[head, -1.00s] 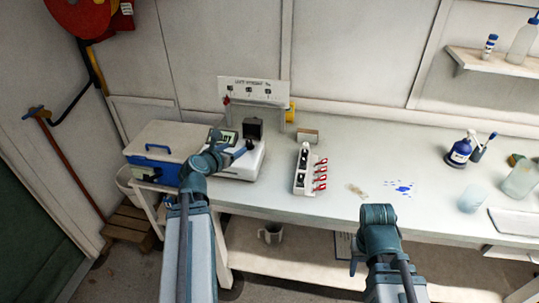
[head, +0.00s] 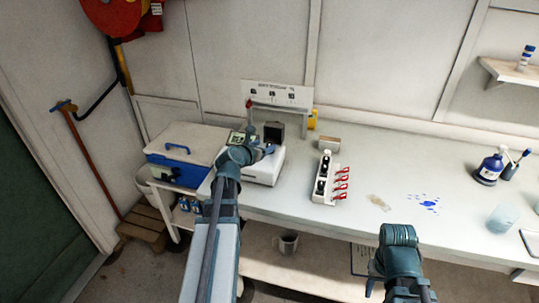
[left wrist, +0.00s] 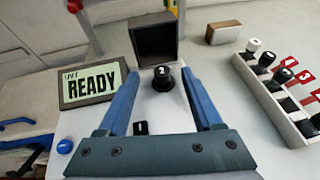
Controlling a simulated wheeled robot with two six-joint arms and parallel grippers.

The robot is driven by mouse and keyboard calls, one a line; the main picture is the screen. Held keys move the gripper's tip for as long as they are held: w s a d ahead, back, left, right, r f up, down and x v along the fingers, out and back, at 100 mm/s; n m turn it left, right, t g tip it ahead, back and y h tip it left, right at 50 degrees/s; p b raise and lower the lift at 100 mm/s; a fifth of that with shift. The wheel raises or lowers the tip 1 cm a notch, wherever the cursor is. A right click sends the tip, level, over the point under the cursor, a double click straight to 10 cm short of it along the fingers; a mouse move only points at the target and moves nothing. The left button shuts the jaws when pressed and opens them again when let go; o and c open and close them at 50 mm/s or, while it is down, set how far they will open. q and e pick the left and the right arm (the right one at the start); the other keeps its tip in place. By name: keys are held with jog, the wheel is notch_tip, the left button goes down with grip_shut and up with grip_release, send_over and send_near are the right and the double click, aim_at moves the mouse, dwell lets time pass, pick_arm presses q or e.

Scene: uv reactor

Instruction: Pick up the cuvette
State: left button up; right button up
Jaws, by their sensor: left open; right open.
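A black-capped cuvette (left wrist: 162,79) stands upright in the white reactor (left wrist: 75,125), in front of a dark open box-shaped cover (left wrist: 154,43). Its cap has a pale mark, and its body is mostly hidden. My left gripper (left wrist: 161,100) is open and empty, with one blue finger on each side of the cuvette in the left wrist view. I cannot tell whether the fingers touch it. In the head view my left gripper (head: 264,151) is over the reactor (head: 266,168). My right gripper (head: 374,275) is in front of the bench, far from the reactor.
A white rack (head: 320,190) with capped vials and red tags stands right of the reactor. A display (left wrist: 90,85) reads READY. A blue-and-white cooler (head: 184,152) is at the left. A small block (head: 329,144) lies behind the rack. Blue spots (head: 429,204) mark the bench.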

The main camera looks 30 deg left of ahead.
aim_at(269, 145)
pick_arm(q)
jog(key=b+x, duration=0.1)
jog(key=x, duration=0.1)
jog(key=b+x, duration=0.1)
jog(key=x, duration=0.2)
jog(key=shift+f+b, duration=0.3)
jog(key=shift+f, duration=0.1)
jog(key=shift+s+d, duration=0.1)
grip_shut()
